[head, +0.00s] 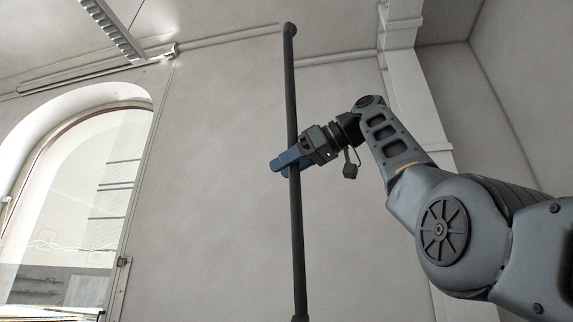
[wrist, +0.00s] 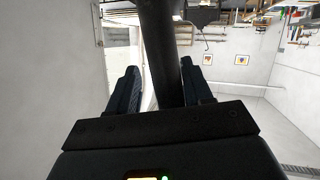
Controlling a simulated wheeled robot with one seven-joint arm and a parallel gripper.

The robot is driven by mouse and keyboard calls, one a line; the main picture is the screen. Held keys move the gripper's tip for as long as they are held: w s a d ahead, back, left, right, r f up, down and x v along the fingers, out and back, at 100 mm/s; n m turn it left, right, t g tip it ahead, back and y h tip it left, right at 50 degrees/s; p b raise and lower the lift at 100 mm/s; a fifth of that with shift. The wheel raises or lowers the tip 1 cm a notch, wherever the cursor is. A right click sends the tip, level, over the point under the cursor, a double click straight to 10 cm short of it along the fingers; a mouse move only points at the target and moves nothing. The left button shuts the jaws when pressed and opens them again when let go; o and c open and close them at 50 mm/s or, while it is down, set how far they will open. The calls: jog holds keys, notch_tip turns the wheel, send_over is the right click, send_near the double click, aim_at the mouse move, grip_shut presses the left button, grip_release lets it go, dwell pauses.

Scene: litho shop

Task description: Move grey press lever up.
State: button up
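The grey press lever is a long dark, nearly upright bar (head: 290,90) with a rounded knob at its top in the head view. Its lower end runs out of the picture at the bottom. My gripper (head: 280,168) is around the bar at mid-height, with its blue fingers on either side. In the wrist view the bar (wrist: 158,40) passes between the two fingers of my gripper (wrist: 159,64). A light gap shows between the left finger and the bar. The right finger is very close to the bar; contact there cannot be told.
A pale wall stands behind the lever, with an arched window (head: 75,190) at left and a white pillar (head: 410,90) at right. The wrist view shows shelves or racks (wrist: 230,15) and two small framed pictures on a far wall. Space around the bar looks free.

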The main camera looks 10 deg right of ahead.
jog(key=shift+o, duration=0.6)
jog(key=shift+f, duration=0.1)
jog(key=b+v, duration=0.1)
jog(key=v, duration=0.6)
jog(key=shift+s+d+b, duration=0.25)
jog(key=shift+d+b, duration=0.05)
jog(key=shift+d, duration=0.1)
